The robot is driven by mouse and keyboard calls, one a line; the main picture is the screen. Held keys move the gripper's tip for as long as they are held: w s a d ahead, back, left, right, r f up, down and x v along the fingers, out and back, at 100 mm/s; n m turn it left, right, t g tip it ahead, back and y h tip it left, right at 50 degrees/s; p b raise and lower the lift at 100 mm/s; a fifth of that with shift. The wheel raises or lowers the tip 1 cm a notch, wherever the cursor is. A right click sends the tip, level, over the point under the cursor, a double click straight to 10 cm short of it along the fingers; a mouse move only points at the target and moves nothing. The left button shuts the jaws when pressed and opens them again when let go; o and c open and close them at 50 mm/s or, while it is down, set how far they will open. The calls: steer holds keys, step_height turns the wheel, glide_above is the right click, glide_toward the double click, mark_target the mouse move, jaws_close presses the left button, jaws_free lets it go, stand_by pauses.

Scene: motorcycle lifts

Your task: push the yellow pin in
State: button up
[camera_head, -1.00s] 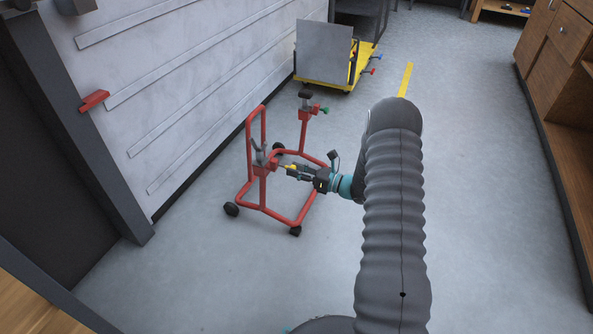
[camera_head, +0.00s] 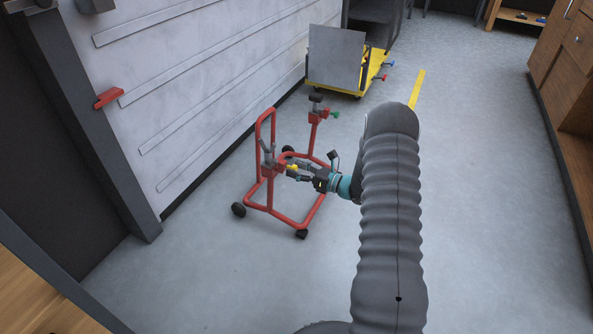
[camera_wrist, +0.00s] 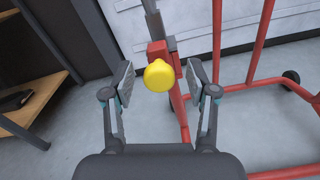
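The yellow pin (camera_head: 292,167) sits in the red block on the near upright of the red wheeled stand (camera_head: 250,206). In the wrist view its round yellow head (camera_wrist: 160,76) faces me, in front of a red block with a grey post. My gripper (camera_head: 299,174) is beside the pin in the head view. In the wrist view my gripper (camera_wrist: 161,84) is open, one finger on each side of the yellow head with clear gaps. Nothing is held. The pin's shaft is hidden behind its head.
A far upright of the stand carries a green-ended pin (camera_head: 335,114). A yellow cart (camera_head: 346,90) with a grey panel stands behind. A grey wall (camera_head: 200,80) runs along the left. Wooden cabinets (camera_head: 565,60) line the right; the floor between is clear.

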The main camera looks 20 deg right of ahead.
steer(key=v, duration=1.2)
stand_by(0.4)
